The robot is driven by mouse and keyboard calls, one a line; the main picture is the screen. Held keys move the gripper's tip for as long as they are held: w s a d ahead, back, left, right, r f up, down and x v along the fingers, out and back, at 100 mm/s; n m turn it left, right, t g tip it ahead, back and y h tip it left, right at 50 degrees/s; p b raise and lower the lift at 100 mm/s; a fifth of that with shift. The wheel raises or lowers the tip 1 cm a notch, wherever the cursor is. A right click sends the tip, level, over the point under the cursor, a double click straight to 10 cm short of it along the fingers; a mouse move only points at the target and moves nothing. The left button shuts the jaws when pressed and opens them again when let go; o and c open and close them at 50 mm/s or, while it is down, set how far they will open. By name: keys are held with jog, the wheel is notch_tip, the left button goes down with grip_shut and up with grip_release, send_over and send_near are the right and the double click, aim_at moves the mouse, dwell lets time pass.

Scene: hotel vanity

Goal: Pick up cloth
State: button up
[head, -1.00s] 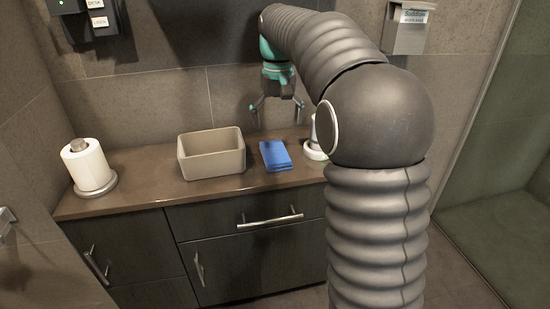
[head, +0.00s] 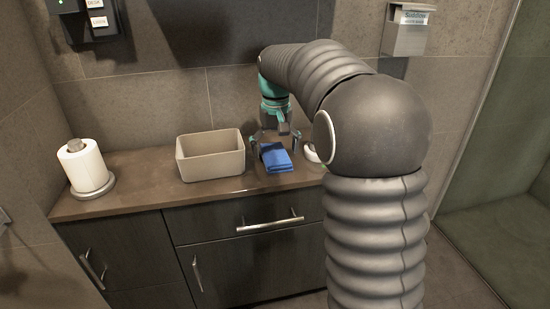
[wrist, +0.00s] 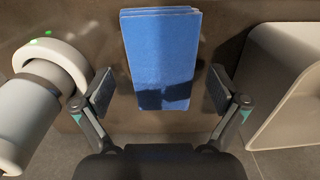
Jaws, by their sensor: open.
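The cloth (head: 277,159) is a folded blue stack lying flat on the brown counter, right of the beige bin. In the wrist view the cloth (wrist: 161,52) fills the upper middle, with a dark shadow across its lower part. My gripper (head: 276,146) is low over the counter at the cloth. In the wrist view my gripper (wrist: 160,92) is open, with one finger on each side of the cloth's near end and a gap to it on both sides. The exact height of the fingertips above the counter is hard to tell.
A beige bin (head: 211,172) stands left of the cloth; its wall shows at right in the wrist view (wrist: 278,75). A white-and-grey object (wrist: 30,105) with a round base is close on the other side. A paper roll (head: 84,166) stands at the counter's left end.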

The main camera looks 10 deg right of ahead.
aim_at(276, 153)
jog(key=c, duration=1.2)
notch_tip(276, 153, up, 10)
jog(key=shift+r+p, duration=0.1)
jog(key=shift+p, duration=1)
